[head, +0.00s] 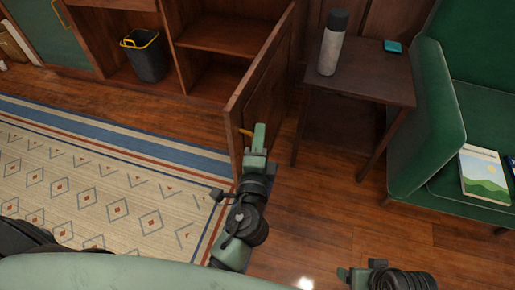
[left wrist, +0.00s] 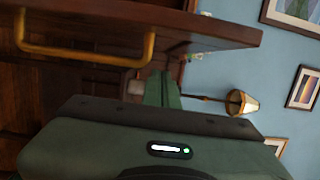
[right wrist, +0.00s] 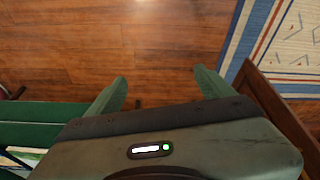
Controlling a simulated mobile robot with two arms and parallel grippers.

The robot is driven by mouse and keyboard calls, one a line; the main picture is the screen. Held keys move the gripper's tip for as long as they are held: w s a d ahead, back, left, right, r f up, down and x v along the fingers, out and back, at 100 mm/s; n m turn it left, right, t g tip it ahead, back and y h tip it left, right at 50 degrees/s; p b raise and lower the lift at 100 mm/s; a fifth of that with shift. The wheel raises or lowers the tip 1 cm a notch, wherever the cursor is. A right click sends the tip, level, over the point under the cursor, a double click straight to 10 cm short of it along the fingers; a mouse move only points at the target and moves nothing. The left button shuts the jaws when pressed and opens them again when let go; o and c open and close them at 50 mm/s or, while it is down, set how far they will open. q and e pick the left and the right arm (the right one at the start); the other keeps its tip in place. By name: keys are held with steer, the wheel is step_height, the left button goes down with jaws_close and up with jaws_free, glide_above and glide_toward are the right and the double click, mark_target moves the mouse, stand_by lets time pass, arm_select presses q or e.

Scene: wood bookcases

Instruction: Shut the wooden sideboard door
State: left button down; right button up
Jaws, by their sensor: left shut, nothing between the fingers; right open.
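The wooden sideboard door (head: 262,88) stands wide open, jutting out from the sideboard (head: 215,45) toward me. Its brass handle is on the right face, near the free edge; it also shows large in the left wrist view (left wrist: 85,56). My left gripper (head: 259,134) is shut and empty, just right of the door and beside the handle. Whether it touches the door I cannot tell. In the left wrist view its closed fingers (left wrist: 162,90) lie to the right of the handle. My right gripper (right wrist: 160,90) is open and empty above the wood floor, away from the door.
A side table (head: 360,85) with a grey bottle (head: 332,45) and a teal box (head: 393,46) stands right of the door. A green armchair (head: 430,110) is farther right. A black bin (head: 146,57) sits in the sideboard. A patterned rug (head: 90,185) covers the floor at left.

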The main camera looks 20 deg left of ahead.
mark_target(244, 132)
arm_select(q)
steer(key=shift+a, duration=1.9)
arm_select(e)
steer(key=shift+x, duration=1.25)
arm_select(q)
steer(key=shift+a, duration=0.1)
arm_select(e)
steer(key=shift+s, duration=0.15)
